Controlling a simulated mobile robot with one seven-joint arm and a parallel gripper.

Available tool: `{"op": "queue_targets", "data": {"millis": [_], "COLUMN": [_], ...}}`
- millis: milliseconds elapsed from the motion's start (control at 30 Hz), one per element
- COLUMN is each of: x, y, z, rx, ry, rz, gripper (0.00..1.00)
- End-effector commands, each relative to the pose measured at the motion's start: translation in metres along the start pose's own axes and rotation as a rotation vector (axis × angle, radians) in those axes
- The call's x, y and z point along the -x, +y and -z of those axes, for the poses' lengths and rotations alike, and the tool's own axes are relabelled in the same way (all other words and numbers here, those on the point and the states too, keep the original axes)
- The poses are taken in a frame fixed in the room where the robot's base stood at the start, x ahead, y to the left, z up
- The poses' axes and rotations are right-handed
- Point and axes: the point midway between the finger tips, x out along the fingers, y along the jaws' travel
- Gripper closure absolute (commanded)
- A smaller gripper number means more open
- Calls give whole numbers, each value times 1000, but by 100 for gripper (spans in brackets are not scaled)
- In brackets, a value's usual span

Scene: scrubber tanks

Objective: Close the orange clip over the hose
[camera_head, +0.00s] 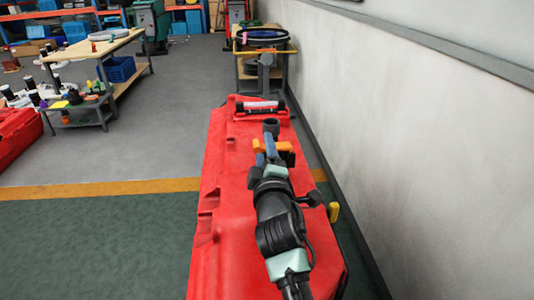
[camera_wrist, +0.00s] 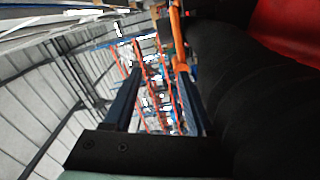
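The orange clip (camera_head: 285,146) is on top of the red tank in the head view, beside my gripper's fingers. In the wrist view an orange strip of the clip (camera_wrist: 177,40) stands just beyond the tip of the right finger. My gripper (camera_head: 265,150) has blue fingers; in the wrist view they stand apart with background showing between them (camera_wrist: 160,72), so it is open and empty. The black hose (camera_wrist: 235,85) fills the right of the wrist view beside the right finger. Its end (camera_head: 271,125) shows past the clip in the head view. My arm hides the rest of it.
The red tank (camera_head: 226,165) lies lengthwise below my arm, with a wall (camera_head: 420,130) close on the right. A cart (camera_head: 262,65) stands behind. Open floor (camera_head: 120,220) lies to the left.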

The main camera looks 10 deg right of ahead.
Motion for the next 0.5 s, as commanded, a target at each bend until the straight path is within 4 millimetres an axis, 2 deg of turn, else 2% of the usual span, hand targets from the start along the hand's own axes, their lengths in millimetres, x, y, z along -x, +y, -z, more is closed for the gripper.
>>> {"op": "queue_targets", "data": {"millis": [33,300,500], "x": [9,46,58], "y": [6,2,1], "z": [1,-1,0], "rx": [-4,-3,0], "ry": [-3,-3,0], "rz": [0,2,-1], "gripper": [43,43,43]}}
